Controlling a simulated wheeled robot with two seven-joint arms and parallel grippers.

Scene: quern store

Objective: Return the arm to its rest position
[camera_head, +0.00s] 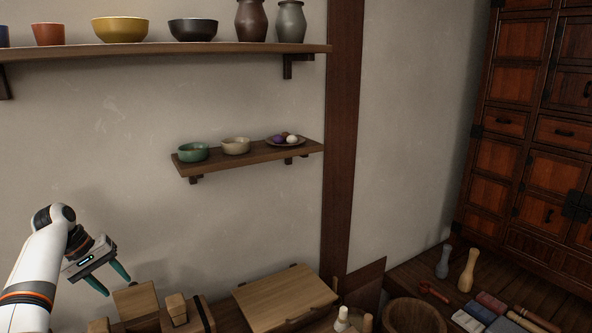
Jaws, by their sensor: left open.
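My left gripper (109,282) is at the lower left of the head view, on my white left arm (36,268) that comes in from the left edge. Its green fingers are apart with nothing between them. It hangs in front of the pale wall, near the wooden boxes at the bottom left. I cannot tell its exact height above them. My right gripper does not show.
A small shelf (247,157) holds a green bowl (193,153), a cream bowl (236,146) and a plate (286,141) with small round things. A long shelf (167,50) with bowls and jars runs above. A wooden box (285,297), a bucket (414,317) and a cabinet (533,130) stand lower and right.

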